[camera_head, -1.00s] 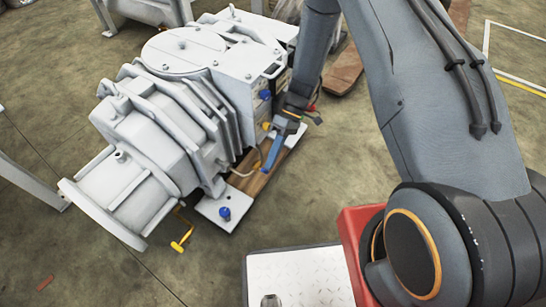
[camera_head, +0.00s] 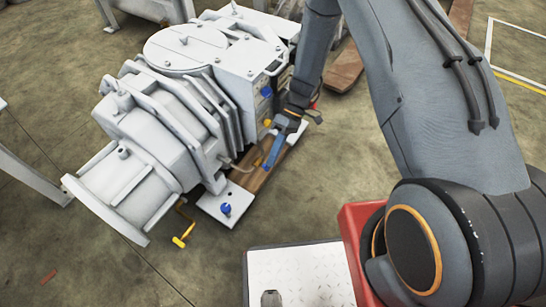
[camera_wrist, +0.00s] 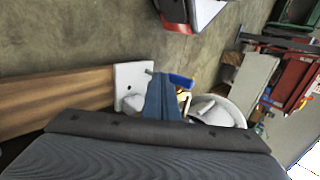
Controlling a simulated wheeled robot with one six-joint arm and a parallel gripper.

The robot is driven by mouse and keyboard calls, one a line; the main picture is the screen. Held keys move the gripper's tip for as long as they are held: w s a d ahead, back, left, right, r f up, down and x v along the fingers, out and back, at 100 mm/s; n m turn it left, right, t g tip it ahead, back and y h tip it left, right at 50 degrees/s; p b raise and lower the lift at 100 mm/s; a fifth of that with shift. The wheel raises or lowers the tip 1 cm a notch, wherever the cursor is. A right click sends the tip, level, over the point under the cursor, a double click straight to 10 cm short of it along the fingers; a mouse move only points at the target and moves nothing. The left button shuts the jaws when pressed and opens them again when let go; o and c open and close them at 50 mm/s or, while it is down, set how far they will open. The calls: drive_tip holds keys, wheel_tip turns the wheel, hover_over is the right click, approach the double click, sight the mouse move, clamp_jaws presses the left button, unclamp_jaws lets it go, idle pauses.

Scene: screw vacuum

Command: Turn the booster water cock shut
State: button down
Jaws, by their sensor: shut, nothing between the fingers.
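The screw vacuum pump (camera_head: 165,115), a pale grey ribbed machine, fills the left of the head view. It carries several small coloured fittings: a blue one (camera_head: 266,91) on its side, a yellow one (camera_head: 267,123) below that, a blue knob (camera_head: 225,209) on the white base plate, and a yellow handle (camera_head: 183,237) at the lower front. I cannot tell which is the booster water cock. My gripper (camera_head: 268,164) points down beside the pump's right side, blue fingers shut and empty. In the wrist view the fingers (camera_wrist: 160,78) overlap a blue piece (camera_wrist: 182,80); contact is unclear.
A wooden beam (camera_head: 250,172) lies under the pump and shows in the wrist view (camera_wrist: 60,95). Another plank (camera_head: 345,68) lies behind my arm. A grey frame (camera_head: 30,180) stands at the left. Open floor (camera_head: 120,280) lies in front of the pump.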

drive_tip(key=shift+r, duration=0.15)
drive_tip(key=shift+r+p, duration=0.6)
drive_tip(key=shift+r, duration=0.15)
